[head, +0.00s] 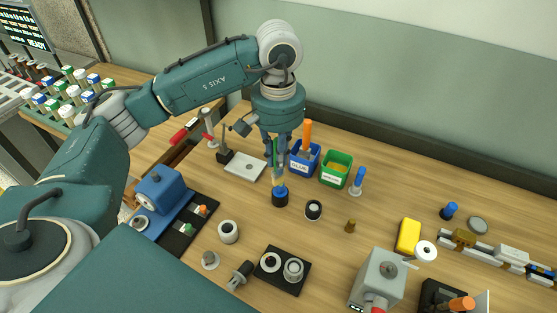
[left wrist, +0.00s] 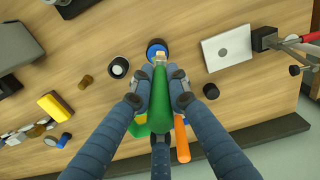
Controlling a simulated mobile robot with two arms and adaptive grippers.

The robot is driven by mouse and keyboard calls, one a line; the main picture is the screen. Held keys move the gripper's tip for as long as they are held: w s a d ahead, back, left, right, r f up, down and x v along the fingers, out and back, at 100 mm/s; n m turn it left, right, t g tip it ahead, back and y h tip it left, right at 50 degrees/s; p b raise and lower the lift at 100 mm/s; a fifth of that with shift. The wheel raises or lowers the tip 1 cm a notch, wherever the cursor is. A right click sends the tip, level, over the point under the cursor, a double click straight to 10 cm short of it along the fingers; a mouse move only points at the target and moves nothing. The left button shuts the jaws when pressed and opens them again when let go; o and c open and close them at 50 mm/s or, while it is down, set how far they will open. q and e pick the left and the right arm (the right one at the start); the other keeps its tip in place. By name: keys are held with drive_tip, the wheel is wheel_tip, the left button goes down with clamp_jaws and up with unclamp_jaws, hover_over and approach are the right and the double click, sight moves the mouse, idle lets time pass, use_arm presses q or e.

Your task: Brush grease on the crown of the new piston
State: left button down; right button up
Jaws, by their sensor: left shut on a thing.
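My left gripper (head: 278,150) is shut on a green-handled brush (left wrist: 160,95) and holds it bristles down. Its pale tip is over a short dark-blue round piece (head: 280,197), which stands on the table and also shows in the left wrist view (left wrist: 157,46). I cannot tell whether the tip touches it, or for certain whether this piece is the new piston; the brush hides part of its top. A green bin (head: 336,169) with a label stands behind and to the right of it. My right gripper is not in view.
A blue bin (head: 303,158) with an orange-handled tool stands behind. A dark ring-topped cylinder (head: 313,210), a white ring (head: 228,232) and a black tray (head: 296,286) with round parts stand nearby. A grey machine (head: 376,280) and a yellow block (head: 409,235) are at right.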

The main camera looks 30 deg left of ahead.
use_arm(q)
drive_tip(key=shift+d, duration=0.7)
drive_tip(key=shift+r, duration=0.6)
drive_tip(key=shift+r+p, duration=1.45)
drive_tip(key=shift+r, duration=1.45)
